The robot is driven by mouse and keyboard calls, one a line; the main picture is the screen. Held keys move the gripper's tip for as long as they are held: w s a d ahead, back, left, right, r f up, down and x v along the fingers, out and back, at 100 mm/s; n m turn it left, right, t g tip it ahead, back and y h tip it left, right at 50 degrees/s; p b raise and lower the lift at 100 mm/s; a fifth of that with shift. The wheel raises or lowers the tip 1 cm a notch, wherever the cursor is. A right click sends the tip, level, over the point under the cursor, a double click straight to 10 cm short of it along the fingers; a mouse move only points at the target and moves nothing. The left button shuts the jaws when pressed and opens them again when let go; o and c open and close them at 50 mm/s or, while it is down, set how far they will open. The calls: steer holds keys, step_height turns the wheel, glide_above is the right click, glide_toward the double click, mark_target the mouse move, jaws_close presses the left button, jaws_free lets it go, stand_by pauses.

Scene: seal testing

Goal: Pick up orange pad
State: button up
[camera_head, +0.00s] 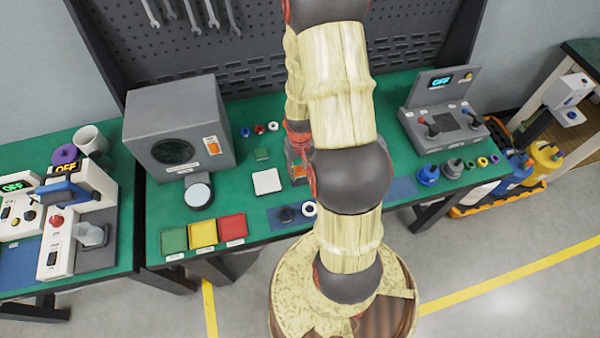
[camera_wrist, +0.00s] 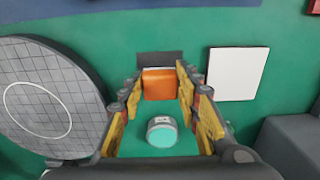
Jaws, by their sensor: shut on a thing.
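The orange pad (camera_wrist: 159,84) is a small orange block between my fingertips in the wrist view. My gripper (camera_wrist: 160,80) is shut on it, one yellow finger against each side. In the head view my gripper (camera_head: 297,165) is low over the green bench, right of the white square plate, and partly hidden by my arm. A bit of orange shows there between the fingers. Whether the pad touches the bench or is just above it, I cannot tell.
A round teal-topped piece (camera_wrist: 162,131) shows between my fingers. A white square plate (camera_wrist: 237,74) lies right of them and a large grey disc (camera_wrist: 45,95) left. Green, yellow and red pads (camera_head: 203,233) line the front edge. A grey tester (camera_head: 178,125) stands left.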

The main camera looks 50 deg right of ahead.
steer(key=s+a+r+p, duration=0.2)
steer(key=s+a+r, duration=0.5)
steer(key=s, duration=0.5)
step_height(320, 180, up, 3)
steer(key=shift+a+f, duration=0.2)
steer(key=o, duration=0.5)
steer(key=c, duration=0.4)
